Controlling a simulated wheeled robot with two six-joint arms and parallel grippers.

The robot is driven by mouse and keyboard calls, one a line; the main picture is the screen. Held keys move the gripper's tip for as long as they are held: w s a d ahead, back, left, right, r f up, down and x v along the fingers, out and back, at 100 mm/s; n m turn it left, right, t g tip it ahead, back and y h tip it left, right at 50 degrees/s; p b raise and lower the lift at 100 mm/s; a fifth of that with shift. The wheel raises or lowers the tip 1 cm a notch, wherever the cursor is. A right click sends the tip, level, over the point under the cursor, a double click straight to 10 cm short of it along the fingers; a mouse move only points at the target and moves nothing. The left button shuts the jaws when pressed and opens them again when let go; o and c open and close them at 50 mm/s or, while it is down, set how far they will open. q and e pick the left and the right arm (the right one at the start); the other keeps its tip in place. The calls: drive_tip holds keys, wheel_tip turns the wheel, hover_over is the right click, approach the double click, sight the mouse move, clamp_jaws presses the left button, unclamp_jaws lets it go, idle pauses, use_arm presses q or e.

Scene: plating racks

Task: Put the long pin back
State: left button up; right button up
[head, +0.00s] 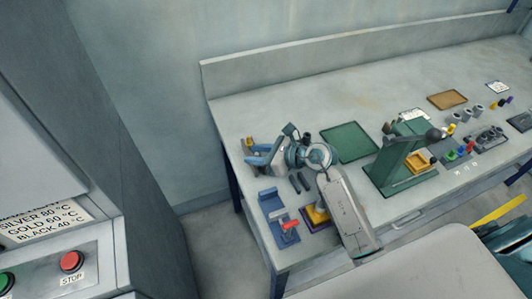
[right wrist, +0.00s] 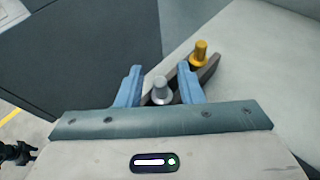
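My right gripper (head: 256,158) is at the left end of the bench in the head view, and its blue fingers are spread. In the right wrist view the open fingers (right wrist: 158,82) stand on either side of a silver pin (right wrist: 160,91), with gaps showing. A gold pin (right wrist: 198,53) stands just outside the right finger; it also shows in the head view (head: 249,142). Both pins stand upright on a dark curved holder (right wrist: 210,70). I cannot tell which pin is the long one. My left gripper is not in view.
A blue fixture with a red handle (head: 288,224) and two dark rods (head: 299,182) lie near the gripper. A green mat (head: 349,142) is bare. A green press (head: 402,155) stands right of it. Small parts crowd the bench's right side. A wall bounds the back.

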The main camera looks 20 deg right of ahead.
drive_tip(key=shift+s+d+r, duration=0.1)
drive_tip(key=shift+d+r, duration=0.05)
drive_tip(key=shift+r, duration=0.15)
drive_tip(key=shift+b+v, duration=1.6)
drive_tip(key=shift+v, duration=4.25)
drive_tip(key=shift+s, duration=0.1)
